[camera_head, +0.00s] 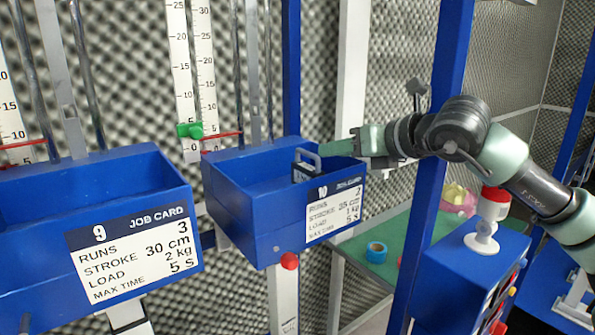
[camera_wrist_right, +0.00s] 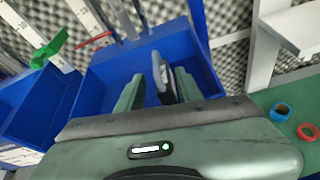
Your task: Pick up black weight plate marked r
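A dark weight plate with a grey handle (camera_head: 306,164) stands in the blue bin with job card 10 (camera_head: 262,225). No letter on it can be read. My right gripper (camera_head: 325,148) reaches over the bin's right wall, close to the plate. In the right wrist view the green fingers (camera_wrist_right: 158,92) are apart, and the plate (camera_wrist_right: 164,80) shows between them, nearer the right finger. Whether that finger touches it cannot be told. My left gripper is not in view.
A blue bin with job card 9 (camera_head: 40,215) stands at the left. Upright scales (camera_head: 205,75) and rods rise behind the bins. A blue post (camera_head: 445,95) stands by my right arm. Blue tape (camera_head: 377,252) lies on the green surface.

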